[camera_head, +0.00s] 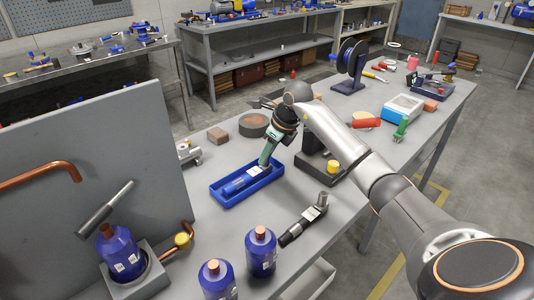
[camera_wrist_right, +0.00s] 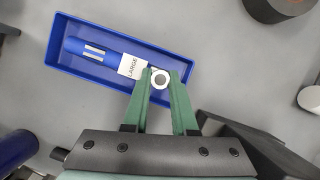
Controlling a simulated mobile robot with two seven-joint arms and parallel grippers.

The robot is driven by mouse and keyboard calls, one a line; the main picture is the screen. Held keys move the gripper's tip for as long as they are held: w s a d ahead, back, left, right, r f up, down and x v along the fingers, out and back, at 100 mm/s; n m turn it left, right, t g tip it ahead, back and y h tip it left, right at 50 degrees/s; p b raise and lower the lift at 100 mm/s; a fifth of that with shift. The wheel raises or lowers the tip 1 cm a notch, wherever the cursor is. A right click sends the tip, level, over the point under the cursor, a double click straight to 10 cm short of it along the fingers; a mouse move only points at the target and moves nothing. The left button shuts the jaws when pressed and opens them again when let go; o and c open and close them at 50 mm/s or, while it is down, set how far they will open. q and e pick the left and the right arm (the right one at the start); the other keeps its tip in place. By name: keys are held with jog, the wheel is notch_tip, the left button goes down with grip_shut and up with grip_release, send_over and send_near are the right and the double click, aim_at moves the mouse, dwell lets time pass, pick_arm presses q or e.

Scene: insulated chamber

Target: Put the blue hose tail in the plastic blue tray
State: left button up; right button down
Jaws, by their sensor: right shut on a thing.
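The blue hose tail (camera_head: 238,184) is a blue cylinder with a white label reading "LARGE" and a pale round end. It lies lengthwise within the outline of the plastic blue tray (camera_head: 256,192); whether it touches the tray floor is hard to tell. In the right wrist view the hose tail (camera_wrist_right: 84,49) points toward the left end of the tray (camera_wrist_right: 100,77). My right gripper (camera_head: 265,164), with green fingers, is shut on its pale end near the tray's right end; its fingers (camera_wrist_right: 160,75) sit either side of that end. My left gripper is not in view.
Blue bottles (camera_head: 261,252) stand at the front. A dark-handled tool (camera_head: 303,220) lies right of the tray. A dark stand (camera_head: 320,165) is close to my right gripper. A grey upright panel (camera_head: 90,165) stands at the left. Bare table lies between tray and bottles.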

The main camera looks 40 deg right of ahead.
jog(key=c, duration=0.7)
grip_release()
jog(key=v, duration=1.2)
jog(key=shift+s, duration=0.1)
